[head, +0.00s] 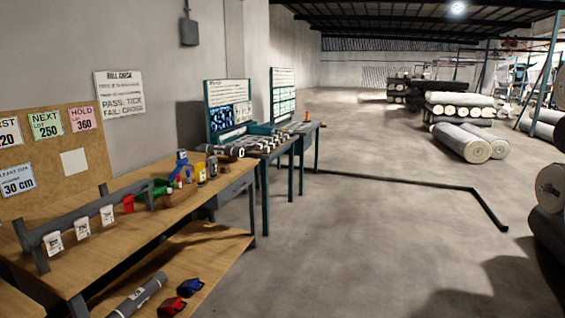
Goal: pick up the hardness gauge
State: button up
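Several small items stand on the near wooden workbench (130,211). Toward its far end are a yellow item with a pale face (201,173), a dark item (213,166), a blue-and-red item (182,163) and a green item (154,189). Any of these could be the hardness gauge; they are too small to tell which. They stand close together, and some partly overlap in the view. My gripper is not in view.
A grey rail (78,222) with white tags runs along the near bench. The lower shelf (193,262) holds a grey roll and red and blue items. More benches (262,154) stand beyond. A dark floor strip (400,181) crosses the open floor right; rolls (462,143) lie farther back.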

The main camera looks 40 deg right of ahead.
aim_at(213, 167)
jog(key=z, duration=0.4)
jog(key=u, duration=2)
jog(key=z, duration=2)
jog(key=u, duration=0.3)
jog(key=i+l+u, duration=0.2)
jog(key=i+u, duration=0.15)
jog(key=i+l+u, duration=0.35)
